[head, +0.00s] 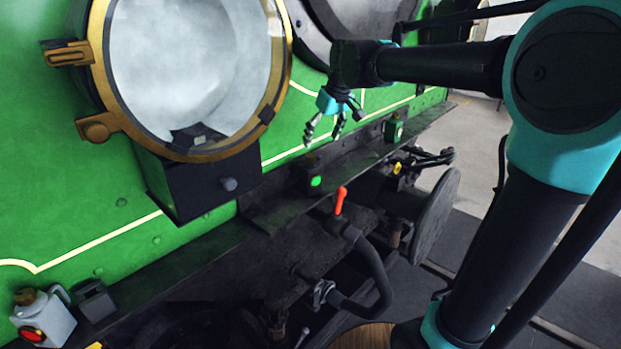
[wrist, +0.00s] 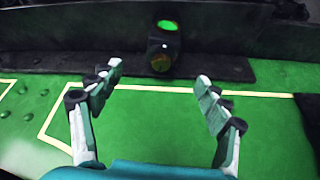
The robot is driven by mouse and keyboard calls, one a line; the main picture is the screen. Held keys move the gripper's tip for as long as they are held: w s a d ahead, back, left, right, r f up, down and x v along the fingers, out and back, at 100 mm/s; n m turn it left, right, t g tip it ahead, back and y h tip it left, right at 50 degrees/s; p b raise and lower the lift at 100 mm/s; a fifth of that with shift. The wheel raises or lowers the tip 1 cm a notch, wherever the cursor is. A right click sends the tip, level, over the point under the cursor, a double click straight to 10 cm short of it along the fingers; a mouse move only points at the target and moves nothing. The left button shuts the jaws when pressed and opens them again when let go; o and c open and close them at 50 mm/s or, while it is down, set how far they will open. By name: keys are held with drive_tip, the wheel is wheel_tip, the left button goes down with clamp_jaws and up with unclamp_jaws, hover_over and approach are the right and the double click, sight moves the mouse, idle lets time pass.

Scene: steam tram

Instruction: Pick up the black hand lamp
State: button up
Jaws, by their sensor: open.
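The black hand lamp (head: 314,176) stands on the dark ledge along the green tram front, its round green lens lit. In the wrist view the lamp (wrist: 164,47) is at the top centre, with a brownish round part at its near end. My gripper (head: 323,138) hangs above the ledge, above and slightly right of the lamp in the head view. In the wrist view my gripper (wrist: 158,75) is open and empty. Its two fingers are spread either side of the lamp's line, apart from it.
A green lamp (head: 393,129) stands farther right on the ledge. A pale lamp with a red lens (head: 43,319) is at lower left. A big brass-rimmed headlight (head: 190,70) juts out at left. A red handle (head: 340,201), hose (head: 375,275) and buffer (head: 437,217) lie below.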

sight(312, 166)
drive_tip(key=x, duration=0.8)
drive_tip(key=shift+w+a+f, duration=0.1)
drive_tip(key=shift+f, duration=0.3)
drive_tip(key=shift+x, duration=2.85)
drive_tip(key=shift+a, duration=0.15)
drive_tip(key=shift+c, duration=0.3)
drive_tip(key=c, duration=1.7)
